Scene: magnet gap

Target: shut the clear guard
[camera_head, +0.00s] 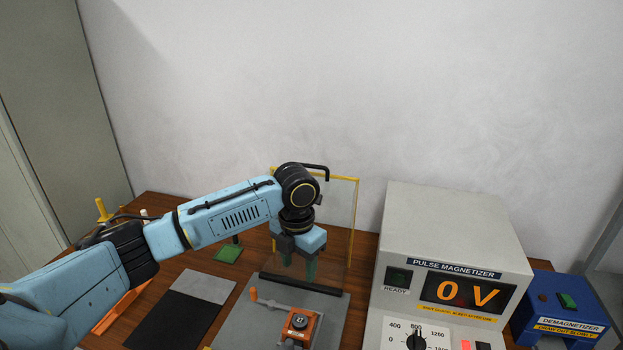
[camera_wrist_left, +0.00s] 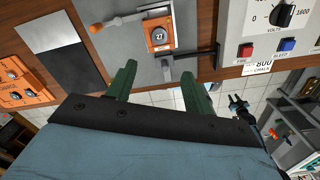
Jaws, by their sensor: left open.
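The clear guard (camera_head: 341,212) stands raised, nearly upright, at the back of a grey base plate (camera_head: 245,325). It has yellow edging and a black handle (camera_head: 318,166) at its top. My left gripper (camera_head: 298,270) is open and points down in front of the guard, over the plate, covering part of the panel. In the left wrist view its green fingers (camera_wrist_left: 157,75) are apart with nothing between them.
The pulse magnetizer (camera_head: 450,240), reading 0 V, stands right of the plate. A blue demagnetizer (camera_head: 565,315) is farther right. A wall closes off the back.

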